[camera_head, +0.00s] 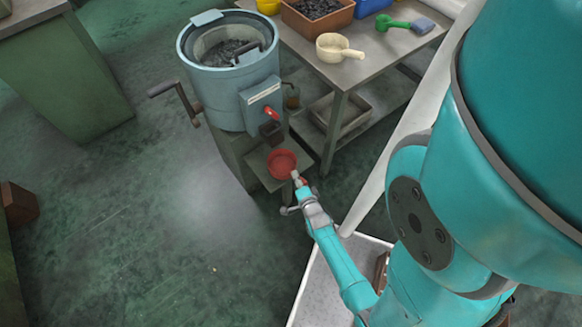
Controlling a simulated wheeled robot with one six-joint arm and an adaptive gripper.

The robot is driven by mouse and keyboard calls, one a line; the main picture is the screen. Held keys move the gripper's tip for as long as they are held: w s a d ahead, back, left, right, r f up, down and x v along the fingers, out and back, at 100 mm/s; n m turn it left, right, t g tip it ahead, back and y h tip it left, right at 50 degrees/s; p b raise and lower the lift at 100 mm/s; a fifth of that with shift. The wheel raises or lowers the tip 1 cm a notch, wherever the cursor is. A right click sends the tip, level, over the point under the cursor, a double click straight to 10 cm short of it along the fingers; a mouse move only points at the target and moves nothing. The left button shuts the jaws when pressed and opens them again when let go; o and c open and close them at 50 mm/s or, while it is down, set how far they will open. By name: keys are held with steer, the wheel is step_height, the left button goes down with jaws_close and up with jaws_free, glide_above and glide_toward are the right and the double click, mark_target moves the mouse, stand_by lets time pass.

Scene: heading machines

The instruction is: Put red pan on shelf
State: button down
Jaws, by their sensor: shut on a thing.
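The red pan (281,162) is small and round, and its open top shows. My gripper (300,182) is shut on the pan's handle, at the pan's lower right. The pan is over a small grey shelf (258,160) at the front of the blue-grey machine, below its dark spout. I cannot tell whether the pan rests on this shelf or is held just above it. The lower side of the pan is hidden.
The round machine (225,100) has dark pieces inside and a crank (175,92) at its left. Open floor lies left.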

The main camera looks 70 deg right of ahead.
glide_above(292, 168)
steer(key=a, duration=0.2)
steer(key=shift+s, duration=0.45)
steer(key=shift+w+d+f, duration=0.15)
steer(key=shift+d+f, duration=0.1)
steer(key=shift+f, duration=0.45)
steer(key=shift+w+d+f, duration=0.15)
steer(key=shift+d+f, duration=0.05)
steer(key=shift+f, duration=0.95)
steer(key=c, duration=0.9)
jaws_free()
steer(key=shift+c, duration=0.2)
